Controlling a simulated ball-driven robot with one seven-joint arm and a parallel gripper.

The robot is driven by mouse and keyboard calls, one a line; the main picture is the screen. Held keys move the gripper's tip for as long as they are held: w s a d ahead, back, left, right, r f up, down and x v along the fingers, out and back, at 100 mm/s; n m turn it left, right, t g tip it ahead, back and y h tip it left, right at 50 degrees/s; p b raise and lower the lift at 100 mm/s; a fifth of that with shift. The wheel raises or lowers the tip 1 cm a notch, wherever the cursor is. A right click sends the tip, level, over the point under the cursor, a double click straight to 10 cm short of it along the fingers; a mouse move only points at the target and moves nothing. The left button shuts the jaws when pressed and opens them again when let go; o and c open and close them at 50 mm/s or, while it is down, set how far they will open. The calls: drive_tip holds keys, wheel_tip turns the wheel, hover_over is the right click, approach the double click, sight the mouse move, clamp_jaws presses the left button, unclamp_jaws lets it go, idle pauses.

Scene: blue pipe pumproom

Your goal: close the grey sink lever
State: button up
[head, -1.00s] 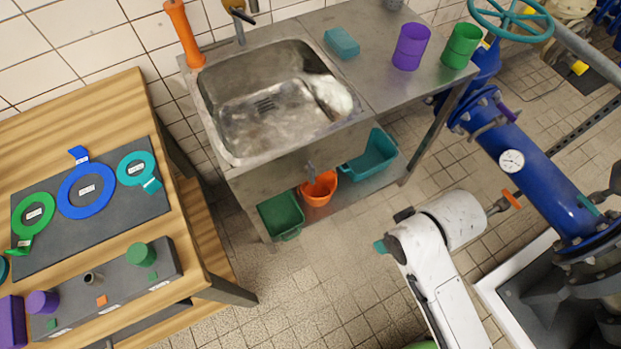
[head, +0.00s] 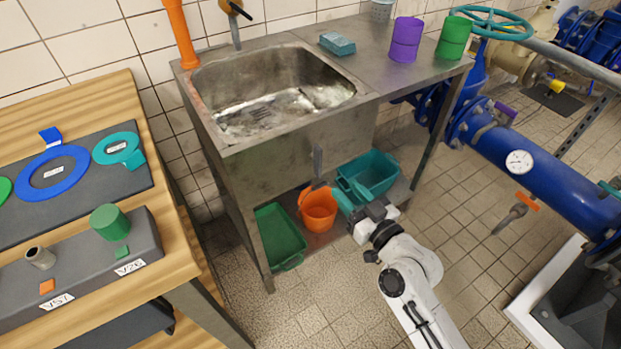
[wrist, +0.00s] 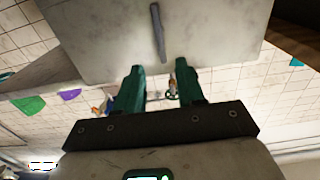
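The grey sink lever (head: 317,161) hangs roughly upright, with a slight tilt, at the front of the metal sink (head: 290,140). In the wrist view the lever (wrist: 157,33) shows as a thin bar against the grey panel, beyond the fingertips and roughly in line with the gap between them. My gripper (head: 350,194) is low in front of the sink, below and right of the lever, near the orange bucket. In the wrist view my gripper (wrist: 160,80) has its two teal fingers apart, with nothing held between them. They look clear of the lever.
Under the sink stand a green bin (head: 281,236), an orange bucket (head: 319,209) and a teal bin (head: 371,173). A wooden table (head: 95,100) is at left. Blue pipework (head: 540,175) is at right. Tiled floor lies open between the arm and the pipe.

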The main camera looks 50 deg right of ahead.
sight(321, 162)
drive_tip(key=p+x, duration=0.1)
drive_tip(key=x, duration=0.9)
drive_tip(key=shift+w+d+p, duration=0.1)
drive_tip(key=shift+w+p, duration=0.25)
drive_tip(key=shift+p, duration=0.05)
drive_tip(key=shift+c, duration=0.2)
clamp_jaws()
